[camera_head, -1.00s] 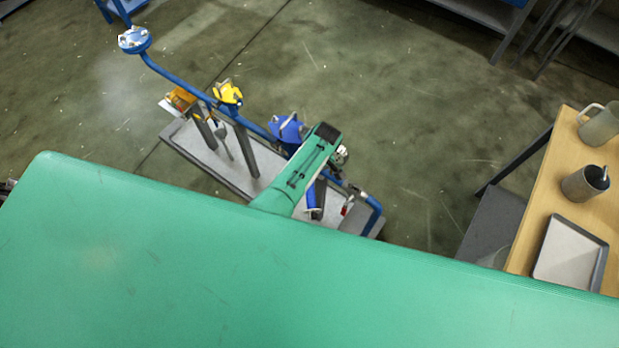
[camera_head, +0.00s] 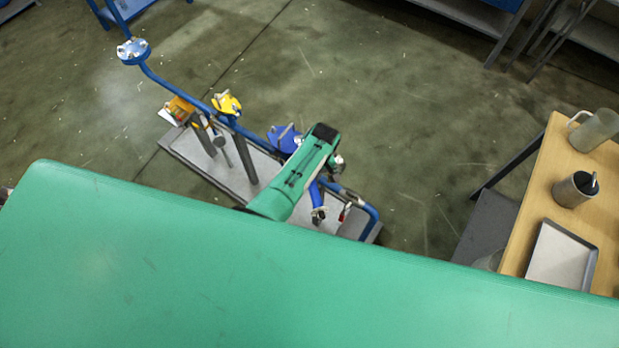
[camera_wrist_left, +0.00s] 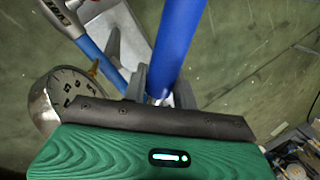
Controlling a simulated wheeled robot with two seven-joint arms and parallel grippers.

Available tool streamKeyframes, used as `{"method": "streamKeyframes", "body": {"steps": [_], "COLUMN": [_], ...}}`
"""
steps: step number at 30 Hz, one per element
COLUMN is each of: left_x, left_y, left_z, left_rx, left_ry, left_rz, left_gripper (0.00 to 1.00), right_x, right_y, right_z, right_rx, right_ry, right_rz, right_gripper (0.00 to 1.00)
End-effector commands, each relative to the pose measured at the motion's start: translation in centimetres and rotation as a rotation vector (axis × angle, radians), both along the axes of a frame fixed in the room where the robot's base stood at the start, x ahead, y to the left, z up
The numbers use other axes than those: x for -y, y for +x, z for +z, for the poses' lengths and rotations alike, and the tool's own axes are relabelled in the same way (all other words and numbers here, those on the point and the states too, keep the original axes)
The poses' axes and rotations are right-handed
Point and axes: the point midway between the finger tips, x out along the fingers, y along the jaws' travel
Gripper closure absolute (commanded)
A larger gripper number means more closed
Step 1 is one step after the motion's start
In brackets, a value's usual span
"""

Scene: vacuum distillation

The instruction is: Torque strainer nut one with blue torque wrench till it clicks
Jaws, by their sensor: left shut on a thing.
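The blue torque wrench (camera_wrist_left: 180,40) shows in the wrist view as a thick blue handle rising from between the fingers of my left gripper (camera_wrist_left: 160,88), which is shut on it. In the head view a blue length of the wrench (camera_head: 315,194) shows beside my green arm, with a metal end (camera_head: 318,216) below it. My arm hides the left gripper in the head view. I cannot make out strainer nut one or whether the wrench touches it. My right gripper is in neither view.
A blue pipe (camera_head: 175,92) runs above a grey base plate (camera_head: 195,161), with yellow (camera_head: 227,103) and blue (camera_head: 284,138) fittings. A round gauge (camera_wrist_left: 65,100) sits close to my left gripper. A wooden table (camera_head: 537,198) with a tray stands right. Open floor lies behind the pipe.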

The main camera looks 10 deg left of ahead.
Motion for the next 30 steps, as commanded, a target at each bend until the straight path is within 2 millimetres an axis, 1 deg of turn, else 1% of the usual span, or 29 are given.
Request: {"method": "streamKeyframes", "body": {"steps": [1,4,6,10,23,30], "left_x": [2.1,1.4,1.0,0.4,-0.1,-1.9], "left_y": [1.0,0.6,0.2,-0.3,-1.0,-1.9], "left_z": [1.5,1.4,0.9,0.6,0.1,-0.5], "left_rx": [0.028,0.031,0.032,0.029,0.016,0.036], "left_ry": [-0.022,-0.004,0.008,0.021,0.028,0.054], "left_rz": [-0.031,-0.084,-0.123,-0.171,-0.194,-0.304], "left_gripper": [1.00,1.00,1.00,1.00,1.00,1.00], "right_x": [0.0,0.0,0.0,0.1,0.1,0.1], "right_y": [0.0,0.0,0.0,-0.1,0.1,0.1], "right_z": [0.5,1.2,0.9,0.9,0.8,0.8], "right_rx": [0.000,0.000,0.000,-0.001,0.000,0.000], "right_ry": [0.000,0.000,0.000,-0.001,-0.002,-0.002], "right_rz": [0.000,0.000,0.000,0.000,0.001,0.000], "right_gripper": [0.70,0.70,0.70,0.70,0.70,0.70]}}
